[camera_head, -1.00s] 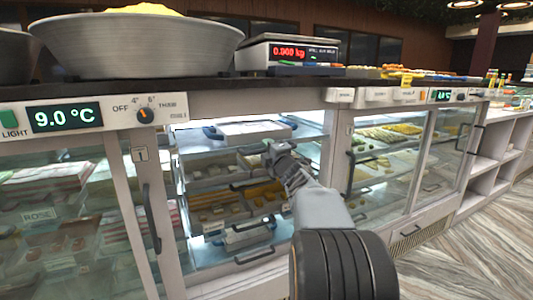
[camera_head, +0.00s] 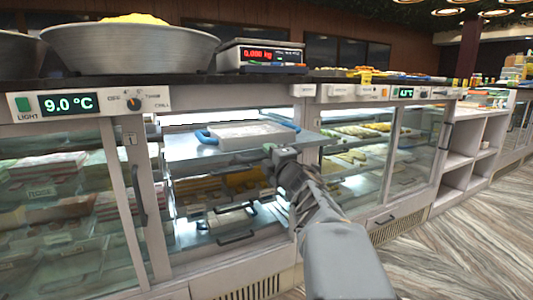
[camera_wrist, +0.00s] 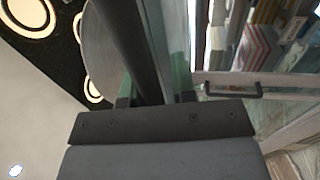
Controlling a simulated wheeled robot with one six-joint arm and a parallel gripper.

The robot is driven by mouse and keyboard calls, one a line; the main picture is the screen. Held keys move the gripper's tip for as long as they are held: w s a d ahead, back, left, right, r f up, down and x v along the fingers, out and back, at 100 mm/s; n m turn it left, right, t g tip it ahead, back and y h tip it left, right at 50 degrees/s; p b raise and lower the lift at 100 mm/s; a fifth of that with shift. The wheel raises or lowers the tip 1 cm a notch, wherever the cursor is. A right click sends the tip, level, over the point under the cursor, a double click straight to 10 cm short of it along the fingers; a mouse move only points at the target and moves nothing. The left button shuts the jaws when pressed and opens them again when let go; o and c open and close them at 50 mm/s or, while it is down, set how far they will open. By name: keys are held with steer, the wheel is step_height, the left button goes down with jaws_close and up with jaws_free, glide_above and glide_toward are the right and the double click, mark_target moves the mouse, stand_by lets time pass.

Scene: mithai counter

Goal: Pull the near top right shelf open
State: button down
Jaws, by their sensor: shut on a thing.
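The near top right shelf (camera_head: 185,155) is a pale glass-like sheet in the open bay of the near case. It sticks out past the case front and carries a white box with blue handles (camera_head: 250,135). My gripper (camera_head: 270,156) is at the shelf's front edge, shut on its dark handle. In the wrist view the dark handle bar (camera_wrist: 140,45) runs down between my fingers (camera_wrist: 155,98). In the head view my gripper hides most of the handle.
Lower shelves with dark handles (camera_head: 237,238) sit further in. A sliding glass door with a dark handle (camera_head: 138,195) stands at the left. A steel bowl (camera_head: 130,50) and a scale (camera_head: 262,56) stand on the counter. The floor at the right (camera_head: 460,240) is clear.

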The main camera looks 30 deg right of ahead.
steer(key=shift+s+a+r, duration=0.1)
steer(key=shift+s+r, duration=0.15)
steer(key=shift+s, duration=0.3)
steer(key=shift+s+a+r, duration=0.1)
steer(key=shift+s+r, duration=0.15)
steer(key=shift+s, duration=0.25)
steer(key=c, duration=1.1)
jaws_free()
steer(key=shift+f, duration=0.15)
steer(key=shift+f, duration=0.1)
